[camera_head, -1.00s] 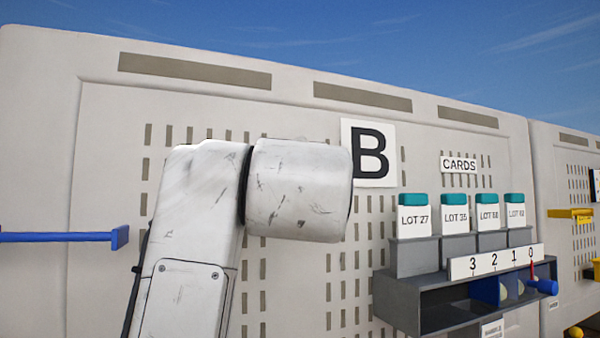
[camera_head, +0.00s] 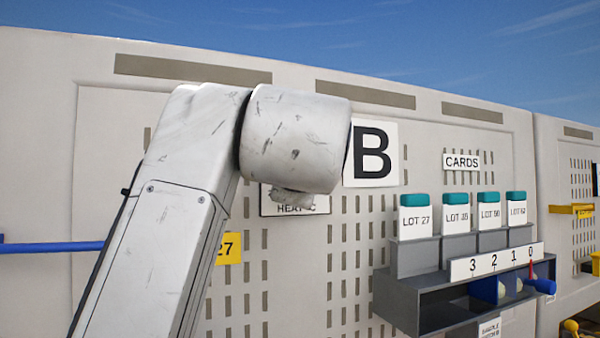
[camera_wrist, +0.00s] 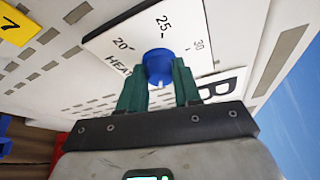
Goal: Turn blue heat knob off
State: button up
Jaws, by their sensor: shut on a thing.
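The blue heat knob (camera_wrist: 159,65) sits on a white dial plate (camera_wrist: 125,40) in the wrist view. The plate is marked 20, 25, 30 and HEAT. My gripper (camera_wrist: 159,80) has its two dark green fingers shut on the knob, one on each side. A small pale mark shows at the knob's near edge, between the fingers. In the head view my arm hides the knob and my gripper. Only the lower strip of the heat plate (camera_head: 290,207) shows under my arm.
A large B sign (camera_head: 370,153) is right of my arm. A grey shelf (camera_head: 408,300) with several lot boxes and a blue-handled lever (camera_head: 541,286) stands further right. A blue bar (camera_head: 50,246) juts in at the left. A yellow tag (camera_head: 229,248) is below the plate.

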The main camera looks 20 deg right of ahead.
jog(key=shift+f, duration=0.2)
jog(key=o, duration=1.1)
jog(key=shift+r, duration=0.1)
jog(key=shift+c, duration=0.2)
jog(key=b+v, duration=0.3)
jog(key=v, duration=0.7)
jog(key=shift+s, duration=0.4)
jog(key=shift+a, duration=0.1)
